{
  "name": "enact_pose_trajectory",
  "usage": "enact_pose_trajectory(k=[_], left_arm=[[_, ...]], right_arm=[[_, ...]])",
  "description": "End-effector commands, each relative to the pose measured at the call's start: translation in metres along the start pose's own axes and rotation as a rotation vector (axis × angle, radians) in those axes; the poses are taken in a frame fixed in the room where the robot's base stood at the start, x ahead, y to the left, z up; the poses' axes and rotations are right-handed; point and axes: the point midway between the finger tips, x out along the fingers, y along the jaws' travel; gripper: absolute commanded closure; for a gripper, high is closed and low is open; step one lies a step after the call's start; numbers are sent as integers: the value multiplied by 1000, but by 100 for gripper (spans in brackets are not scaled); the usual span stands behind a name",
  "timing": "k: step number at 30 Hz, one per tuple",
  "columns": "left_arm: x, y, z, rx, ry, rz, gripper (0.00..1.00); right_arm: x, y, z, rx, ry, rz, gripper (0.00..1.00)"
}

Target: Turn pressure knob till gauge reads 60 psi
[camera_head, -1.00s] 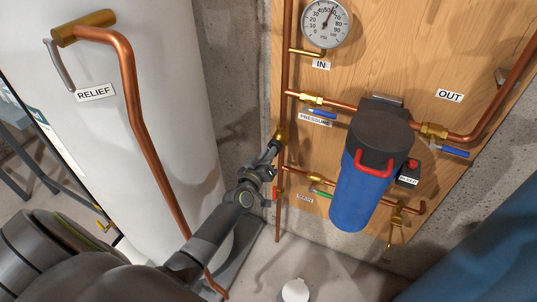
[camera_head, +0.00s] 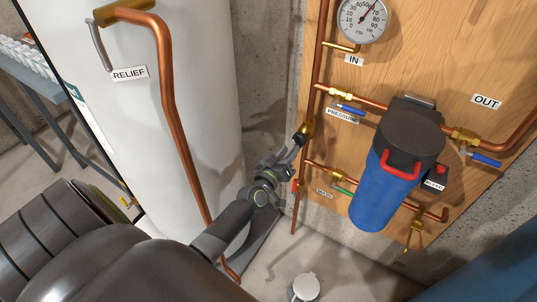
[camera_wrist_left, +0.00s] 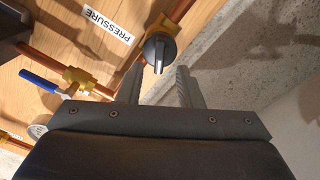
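The black pressure knob (camera_wrist_left: 159,50) has a pale pointer line and sits on a brass fitting of the copper pipe. In the left wrist view my left gripper (camera_wrist_left: 160,78) is open, its two fingers apart, with the knob just beyond and between their tips, nearer the left finger. In the head view the left gripper (camera_head: 297,142) reaches up to the brass fitting (camera_head: 308,127) and partly hides the knob. The round white gauge (camera_head: 362,18) is cut by the top edge. Its needle points up and right; the exact reading is too small to tell. My right gripper is not in view.
A blue filter housing (camera_head: 381,190) with a red handle stands right of the knob. A blue-handled valve (camera_head: 351,111) is close by. A white tank (camera_head: 195,70) with a copper relief pipe (camera_head: 170,100) is left of my arm. A white capped object (camera_head: 305,286) is on the floor.

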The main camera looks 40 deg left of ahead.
Motion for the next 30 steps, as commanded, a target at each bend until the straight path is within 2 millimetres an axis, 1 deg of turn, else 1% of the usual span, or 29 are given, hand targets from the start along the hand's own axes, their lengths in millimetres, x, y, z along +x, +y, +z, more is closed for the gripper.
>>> enact_pose_trajectory(k=[1, 4, 9, 15, 18, 21, 24, 30], left_arm=[[-12, -1, 1, 0, -2, -2, 67], [-34, -1, 1, 0, -2, -2, 67], [-70, -2, 3, -1, -2, -2, 67], [-109, -2, 3, 0, -1, -1, 67], [-124, -2, 3, 1, -2, -1, 67], [-134, -2, 2, 0, -1, -1, 67], [-140, -1, 1, 0, 0, 0, 67], [-142, 0, 0, 0, -1, 0, 67]], right_arm=[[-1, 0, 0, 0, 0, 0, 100], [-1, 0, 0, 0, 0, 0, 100], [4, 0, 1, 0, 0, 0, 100], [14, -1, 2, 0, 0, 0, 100], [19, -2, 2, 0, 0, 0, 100], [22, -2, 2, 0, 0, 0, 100], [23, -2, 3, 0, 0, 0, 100], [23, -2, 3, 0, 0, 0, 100]])
